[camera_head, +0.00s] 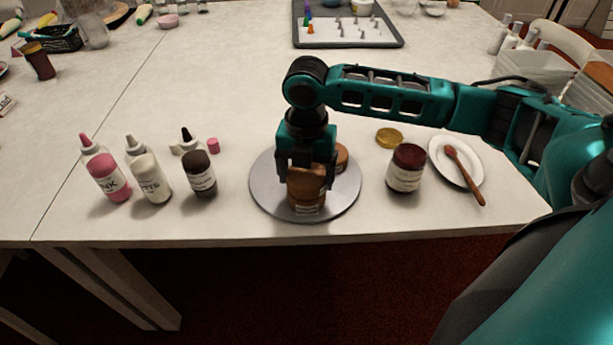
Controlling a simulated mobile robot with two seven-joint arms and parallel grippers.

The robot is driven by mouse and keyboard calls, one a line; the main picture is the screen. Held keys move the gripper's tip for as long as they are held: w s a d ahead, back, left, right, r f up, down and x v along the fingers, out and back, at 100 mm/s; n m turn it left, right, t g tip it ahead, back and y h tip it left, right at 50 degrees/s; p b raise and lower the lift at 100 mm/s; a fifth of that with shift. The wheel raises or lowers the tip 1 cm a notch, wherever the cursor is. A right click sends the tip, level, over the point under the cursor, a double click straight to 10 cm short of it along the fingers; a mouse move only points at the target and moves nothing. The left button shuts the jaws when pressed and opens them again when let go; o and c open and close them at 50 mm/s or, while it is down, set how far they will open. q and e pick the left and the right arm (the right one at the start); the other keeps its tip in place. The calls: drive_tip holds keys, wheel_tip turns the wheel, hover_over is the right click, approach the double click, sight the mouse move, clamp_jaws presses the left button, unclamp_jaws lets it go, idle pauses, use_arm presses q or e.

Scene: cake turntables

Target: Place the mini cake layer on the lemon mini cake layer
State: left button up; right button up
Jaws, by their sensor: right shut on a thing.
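My right gripper (306,168) points down over the grey round turntable (265,195) and is shut on a brown mini cake layer (306,181). Below the held layer is another small brown cake piece with a paler lower band (307,207), which appears to be the lemon mini cake layer. The two look stacked, but I cannot tell whether they touch. Another brown round piece (342,158) sits on the turntable behind, partly hidden by my gripper. My left gripper is not in view.
Pink (108,175), cream (149,178) and dark (200,175) bottles stand left of the turntable. A dark-red jar (406,169), a gold lid (389,138) and a white plate (444,171) with a brush (465,175) are right. A tray (398,43) lies behind.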

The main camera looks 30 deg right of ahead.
sight(306, 174)
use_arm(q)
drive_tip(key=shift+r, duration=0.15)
use_arm(e)
drive_tip(key=shift+f, duration=0.25)
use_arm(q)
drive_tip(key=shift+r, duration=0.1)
use_arm(e)
drive_tip(key=shift+f, duration=0.1)
drive_tip(key=o, duration=0.9)
use_arm(q)
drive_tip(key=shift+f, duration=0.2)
drive_tip(key=p, duration=0.1)
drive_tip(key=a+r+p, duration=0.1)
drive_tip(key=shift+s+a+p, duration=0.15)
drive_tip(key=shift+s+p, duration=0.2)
use_arm(e)
wheel_tip(306, 174, up, 12)
drive_tip(key=shift+r, duration=0.15)
